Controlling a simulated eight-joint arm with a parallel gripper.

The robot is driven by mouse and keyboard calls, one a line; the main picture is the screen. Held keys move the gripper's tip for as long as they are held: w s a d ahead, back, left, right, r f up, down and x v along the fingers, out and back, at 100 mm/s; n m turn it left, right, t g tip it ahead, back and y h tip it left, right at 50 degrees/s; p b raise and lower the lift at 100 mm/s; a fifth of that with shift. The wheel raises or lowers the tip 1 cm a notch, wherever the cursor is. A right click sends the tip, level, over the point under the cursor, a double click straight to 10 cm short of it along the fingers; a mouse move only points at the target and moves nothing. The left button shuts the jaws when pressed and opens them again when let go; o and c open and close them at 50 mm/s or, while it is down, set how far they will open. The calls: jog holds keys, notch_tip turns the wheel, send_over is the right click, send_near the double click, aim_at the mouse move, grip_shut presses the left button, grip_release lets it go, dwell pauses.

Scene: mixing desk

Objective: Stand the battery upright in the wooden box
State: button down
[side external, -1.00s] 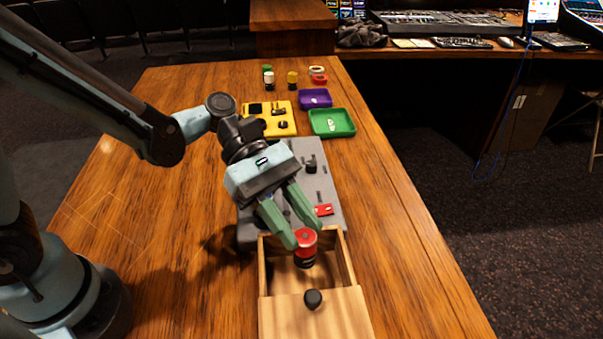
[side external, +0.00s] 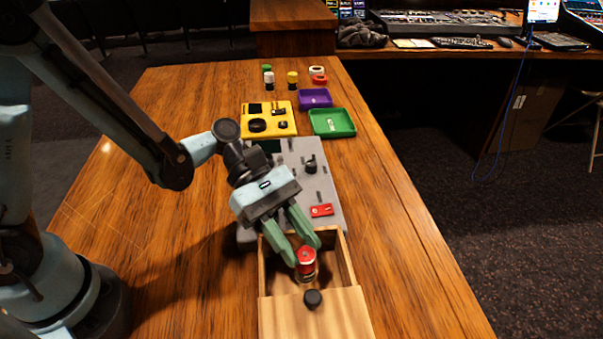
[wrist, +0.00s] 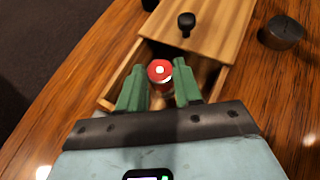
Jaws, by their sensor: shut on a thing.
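The battery (side external: 306,258) has a red top with a pale dot and stands about upright inside the wooden box (side external: 348,267), near the front part. My gripper (side external: 303,256) is shut on the battery, with its green fingers reaching down into the box. In the wrist view the red battery top (wrist: 159,71) sits between the two fingers (wrist: 160,84). The box (wrist: 222,79) is open at the top behind its wooden front part, which carries a dark knob (side external: 312,298). The battery's base is low in the box; I cannot tell whether it touches the floor.
A grey board (side external: 327,187) with a red piece (side external: 321,210) lies behind the box. Further back are a yellow board (side external: 251,133), a green tray (side external: 332,122), a purple tray (side external: 315,98) and small cylinders.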

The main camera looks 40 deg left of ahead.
jog(key=shift+f, duration=0.4)
jog(key=c, duration=0.8)
grip_release()
jog(key=shift+a+r, duration=0.15)
jog(key=shift+r, duration=0.55)
jog(key=shift+w+a+r+m+t+y, duration=0.2)
jog(key=shift+a+r+m+t+y, duration=0.8)
jog(key=shift+a+m+t+y, duration=1.45)
jog(key=shift+w+a+r+m+t+y, duration=0.15)
jog(key=shift+a+r+m+t+y, duration=1.1)
jog(key=shift+a+m, duration=2.45)
jog(key=shift+w+a+r+m+t+y, duration=0.2)
jog(key=shift+a+r+m+t+y, duration=0.75)
jog(key=shift+a+m+y, duration=2.3)
jog(key=a+n+h, duration=0.2)
jog(key=n, duration=0.1)
jog(key=shift+a+f, duration=0.15)
